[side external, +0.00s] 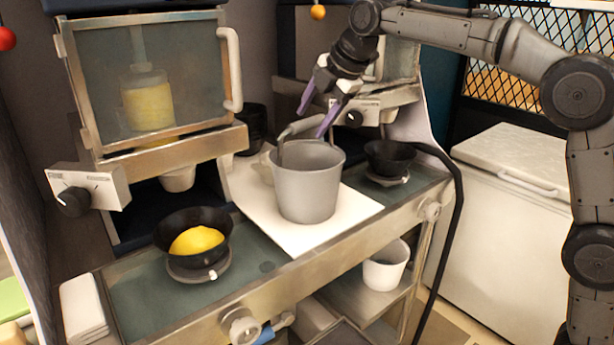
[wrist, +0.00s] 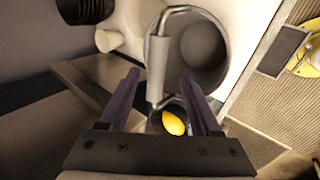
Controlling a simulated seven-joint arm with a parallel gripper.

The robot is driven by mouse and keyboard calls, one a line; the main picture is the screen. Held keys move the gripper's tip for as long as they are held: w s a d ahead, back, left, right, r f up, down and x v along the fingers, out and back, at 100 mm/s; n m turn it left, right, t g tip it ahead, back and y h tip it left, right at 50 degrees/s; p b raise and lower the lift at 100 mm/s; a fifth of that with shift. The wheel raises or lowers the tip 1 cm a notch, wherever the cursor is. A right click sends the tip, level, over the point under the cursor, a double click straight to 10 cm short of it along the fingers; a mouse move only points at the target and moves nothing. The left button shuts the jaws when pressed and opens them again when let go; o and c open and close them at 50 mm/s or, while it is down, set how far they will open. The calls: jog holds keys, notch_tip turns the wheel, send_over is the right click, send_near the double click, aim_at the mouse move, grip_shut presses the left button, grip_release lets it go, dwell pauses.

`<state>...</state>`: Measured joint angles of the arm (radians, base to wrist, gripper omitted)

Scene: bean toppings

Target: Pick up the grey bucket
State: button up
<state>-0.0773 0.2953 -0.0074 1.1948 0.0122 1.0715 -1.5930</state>
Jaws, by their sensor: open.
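The grey bucket (side external: 308,192) stands upright on a white board on the counter. Its inside looks empty in the wrist view (wrist: 198,55). Its handle (side external: 299,127) stands raised above the rim, with a thick grey grip that shows in the wrist view (wrist: 157,68). My gripper (side external: 315,115) is open above the bucket, with its purple fingers pointing down at the handle. In the wrist view the grip lies between and beyond the two fingertips (wrist: 158,78). I cannot tell how far the fingers are above it.
A black bowl (side external: 170,232) with a yellow item (side external: 196,240) stands left of the bucket, and another black bowl (side external: 390,155) stands right. A glass-fronted dispenser (side external: 190,80) rises at the left. A white bucket (side external: 385,268) is on the lower shelf. A white chest (side external: 510,200) stands right.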

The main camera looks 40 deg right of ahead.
jog(key=x, duration=0.6)
jog(key=shift+w, duration=0.35)
grip_shut()
dwell(1.1)
